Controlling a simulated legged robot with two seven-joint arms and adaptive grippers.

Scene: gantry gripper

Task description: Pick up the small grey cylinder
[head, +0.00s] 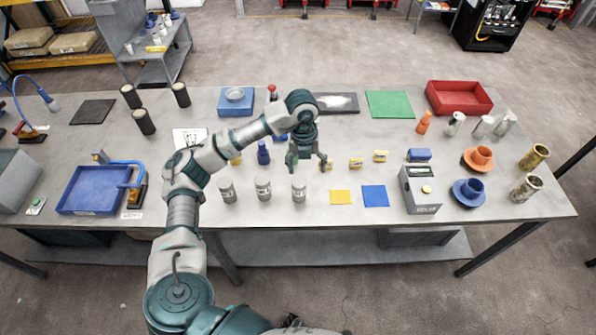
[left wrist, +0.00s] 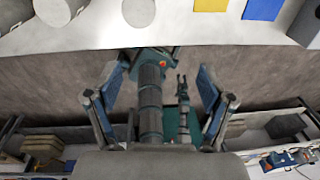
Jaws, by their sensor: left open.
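Three small grey cylinders stand upright in a row near the front edge of the table: a left one (head: 227,190), a middle one (head: 262,188) and a right one (head: 299,191). I cannot tell which one the task means. My left gripper (head: 307,166) points down behind the right one, with its fingers apart and nothing between them. In the left wrist view the open fingers (left wrist: 160,100) show below the table edge, and a grey cylinder top (left wrist: 138,12) is beyond them. A dark claw-like part there may be my right gripper (left wrist: 183,88); its state is unclear.
A yellow square (head: 341,197), a blue square (head: 375,196) and a grey box (head: 420,190) lie to the right. More grey cylinders (head: 483,127) stand at the far right.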

